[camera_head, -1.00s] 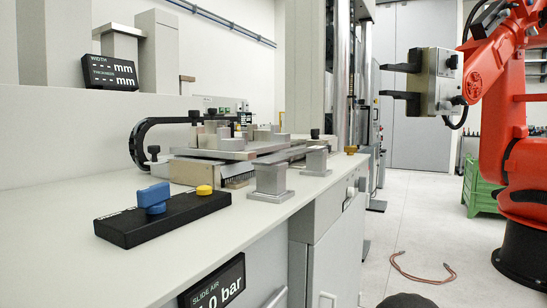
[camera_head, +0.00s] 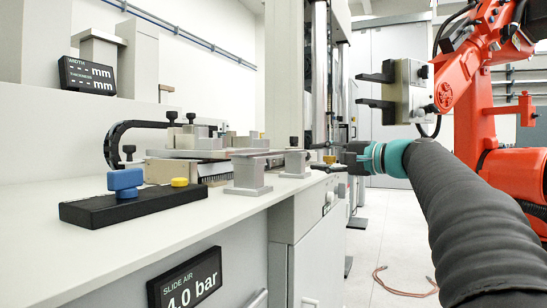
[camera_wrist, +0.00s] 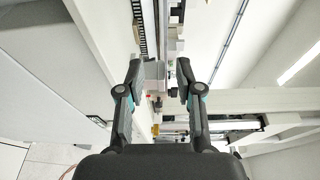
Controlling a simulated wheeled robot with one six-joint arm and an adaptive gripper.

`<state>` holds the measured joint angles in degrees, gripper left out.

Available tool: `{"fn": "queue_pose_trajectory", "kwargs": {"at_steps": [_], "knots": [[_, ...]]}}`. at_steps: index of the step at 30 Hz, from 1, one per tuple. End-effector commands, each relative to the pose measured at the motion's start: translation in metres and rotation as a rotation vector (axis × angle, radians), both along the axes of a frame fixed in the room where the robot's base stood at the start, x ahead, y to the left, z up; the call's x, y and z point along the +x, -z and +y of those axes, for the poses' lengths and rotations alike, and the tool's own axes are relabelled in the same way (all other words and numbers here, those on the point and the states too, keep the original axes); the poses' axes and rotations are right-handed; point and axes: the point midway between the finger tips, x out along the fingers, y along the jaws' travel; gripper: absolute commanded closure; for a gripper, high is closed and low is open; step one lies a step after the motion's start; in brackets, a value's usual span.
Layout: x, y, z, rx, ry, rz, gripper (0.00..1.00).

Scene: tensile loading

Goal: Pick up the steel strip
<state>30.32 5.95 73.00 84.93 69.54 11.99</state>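The steel strip (camera_head: 270,153) is a thin, flat grey piece in the head view. It appears to lie level across two grey metal stands on the bench, a nearer stand (camera_head: 247,176) and a farther stand (camera_head: 296,166). My gripper (camera_head: 330,150) is just right of the farther stand in the head view, apart from the strip as far as I can see. In the wrist view my gripper (camera_wrist: 160,72) has its two fingers wide apart and holds nothing. Metal parts show beyond the fingers there, but I cannot clearly pick out the strip.
A black box (camera_head: 135,204) with blue and yellow knobs sits at the front of the bench (camera_head: 70,165). A metal fixture (camera_head: 190,160) with blocks stands behind the strip. An orange robot arm (camera_head: 490,75) with a two-jaw gripper stands at right. A red cable (camera_head: 400,285) lies on the floor.

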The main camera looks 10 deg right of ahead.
Motion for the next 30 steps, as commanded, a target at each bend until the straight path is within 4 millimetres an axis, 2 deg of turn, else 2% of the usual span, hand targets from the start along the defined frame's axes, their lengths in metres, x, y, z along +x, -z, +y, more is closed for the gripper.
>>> {"fn": "queue_pose_trajectory", "kwargs": {"at_steps": [3, 15, 23, 30], "knots": [[0.008, -0.006, 0.007, 0.013, -0.009, -0.011, 0.65], [0.059, -0.006, 0.048, 0.012, -0.007, -0.01, 0.65], [0.069, -0.006, 0.057, 0.01, -0.006, -0.01, 0.65], [0.091, -0.008, 0.076, 0.012, -0.008, -0.01, 0.65]]}}
